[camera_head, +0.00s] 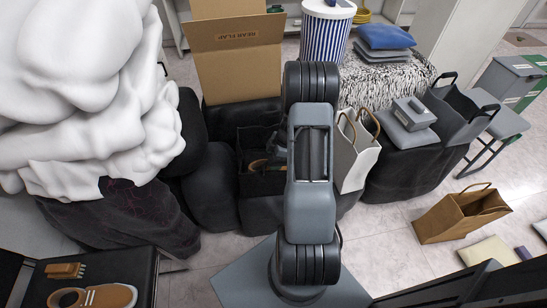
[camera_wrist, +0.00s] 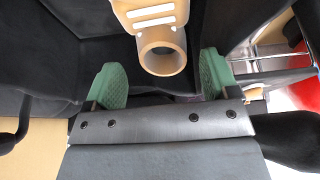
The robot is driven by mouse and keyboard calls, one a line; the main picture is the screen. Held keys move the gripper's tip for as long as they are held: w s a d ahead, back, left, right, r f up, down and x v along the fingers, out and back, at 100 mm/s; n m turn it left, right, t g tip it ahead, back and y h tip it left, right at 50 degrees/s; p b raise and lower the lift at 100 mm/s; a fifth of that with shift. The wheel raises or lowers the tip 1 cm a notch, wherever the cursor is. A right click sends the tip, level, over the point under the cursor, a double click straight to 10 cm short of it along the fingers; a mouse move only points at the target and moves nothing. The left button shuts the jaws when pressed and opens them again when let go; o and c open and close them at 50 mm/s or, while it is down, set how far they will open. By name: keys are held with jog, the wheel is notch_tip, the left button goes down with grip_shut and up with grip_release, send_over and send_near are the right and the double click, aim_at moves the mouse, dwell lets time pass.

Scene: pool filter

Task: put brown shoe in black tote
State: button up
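A brown shoe (camera_head: 112,296) with a pale sole edge lies at the lower left of the head view on a dark surface, partly cut off by the frame. A black tote (camera_head: 262,184) stands open behind my arm in the middle, with something brownish inside. A second dark tote (camera_head: 462,112) with handles stands at the right. My gripper (camera_wrist: 162,82) shows in the wrist view with its green-padded fingers wide apart. A tan part with a round opening (camera_wrist: 160,48) reaches in between the fingers, apart from both pads. My arm hides the gripper in the head view.
A brown brush (camera_head: 66,270) lies beside the shoe. A cardboard box (camera_head: 238,62), a pale paper bag (camera_head: 356,152) and a grey boxy item (camera_head: 410,115) stand around the tote. A brown paper bag (camera_head: 462,214) is on the floor at right. Some tiled floor is clear.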

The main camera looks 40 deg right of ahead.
jog(key=o, duration=0.3)
jog(key=shift+o, duration=0.2)
jog(key=p+v, duration=0.2)
jog(key=v, duration=1.1)
jog(key=shift+d+r, duration=0.2)
jog(key=shift+r, duration=0.15)
jog(key=shift+s, duration=0.1)
jog(key=s+a+r+m+h+p, duration=0.1)
jog(key=s+a+r+m+p, duration=0.2)
jog(key=a+r+p, duration=0.3)
jog(key=s+a+r+m+t+h+p, duration=0.1)
jog(key=s+a+r+m+p, duration=0.3)
jog(key=a+r, duration=0.6)
jog(key=s+a+r+m+h+p, duration=0.2)
jog(key=a+r+m+p, duration=0.3)
jog(key=r, duration=1.1)
jog(key=s+a+p, duration=0.1)
jog(key=a+p, duration=0.1)
jog(key=a, duration=0.1)
jog(key=shift+s+a+r+m+t+p, duration=0.2)
jog(key=shift+s+a+m+t+p, duration=0.05)
jog(key=shift+s+m+t+p, duration=0.15)
